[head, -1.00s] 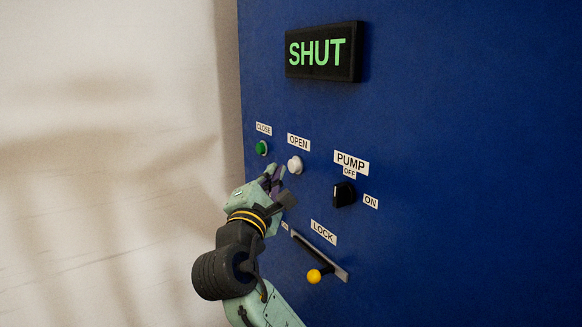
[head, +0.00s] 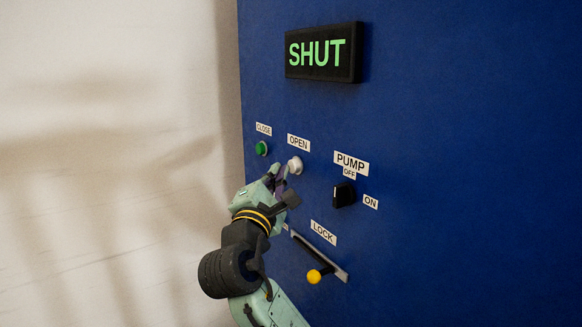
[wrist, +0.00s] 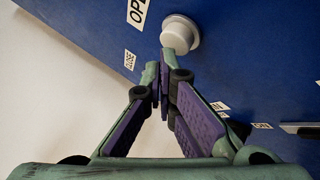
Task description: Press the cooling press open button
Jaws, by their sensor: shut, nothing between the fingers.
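The white OPEN button (head: 295,166) sits on the blue panel (head: 450,150) under its OPEN label (head: 298,142). In the wrist view the button (wrist: 179,34) is round with a pale collar, just beyond my fingertips. My gripper (head: 280,172) is shut and empty, its tips at the lower left of the button. In the wrist view the tips (wrist: 164,62) are close under the button's lower edge; I cannot tell whether they touch it. The display (head: 323,52) reads SHUT in green.
A green CLOSE button (head: 261,148) is left of the OPEN button. A black PUMP knob (head: 344,195) is to the right. Below is the LOCK slot with a yellow-knobbed lever (head: 314,276). A pale wall (head: 110,150) fills the left.

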